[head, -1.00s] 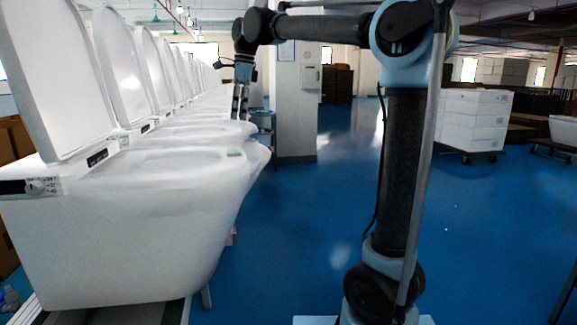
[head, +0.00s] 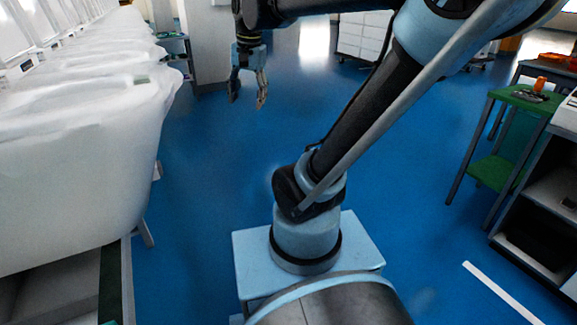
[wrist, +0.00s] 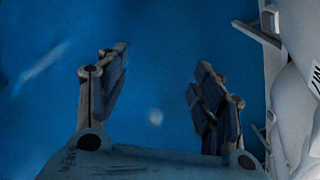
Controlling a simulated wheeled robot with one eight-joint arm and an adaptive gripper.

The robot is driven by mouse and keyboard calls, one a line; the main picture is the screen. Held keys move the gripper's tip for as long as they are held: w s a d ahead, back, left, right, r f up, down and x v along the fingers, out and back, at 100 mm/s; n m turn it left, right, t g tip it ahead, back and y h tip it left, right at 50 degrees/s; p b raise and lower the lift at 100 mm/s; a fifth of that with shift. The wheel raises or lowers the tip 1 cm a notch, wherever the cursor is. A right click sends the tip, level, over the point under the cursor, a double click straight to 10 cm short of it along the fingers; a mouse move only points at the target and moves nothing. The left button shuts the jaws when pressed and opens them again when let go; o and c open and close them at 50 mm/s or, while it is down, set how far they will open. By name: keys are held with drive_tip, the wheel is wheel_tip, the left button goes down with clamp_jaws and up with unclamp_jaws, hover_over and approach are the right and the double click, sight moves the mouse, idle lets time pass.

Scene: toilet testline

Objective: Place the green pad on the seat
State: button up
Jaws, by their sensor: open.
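My gripper (head: 247,101) hangs over the blue floor, to the right of the toilets and apart from the pad. Its fingers point down. In the wrist view my gripper (wrist: 160,62) is open, with only blue floor between the fingers. The pad cannot be made out in the wrist view.
A row of white toilets (head: 100,46) stands on a line at the left. A green-topped stand (head: 527,97) and a dark shelf unit (head: 545,205) are at the right. White boxes (head: 364,36) stand at the back. The blue floor around my gripper is open.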

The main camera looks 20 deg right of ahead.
drive_tip(key=s+d+f+n, duration=0.2)
drive_tip(key=s+d+f, duration=0.1)
drive_tip(key=f, duration=0.3)
drive_tip(key=s+d+f+n, duration=0.2)
drive_tip(key=s+d+f, duration=0.1)
drive_tip(key=s+f, duration=0.2)
drive_tip(key=s+d+f+n+h, duration=0.1)
drive_tip(key=s+d+f+n, duration=0.1)
drive_tip(key=f, duration=0.5)
drive_tip(key=shift+s+d+f+t, duration=0.4)
drive_tip(key=shift+s+d, duration=0.5)
drive_tip(key=shift+s, duration=0.35)
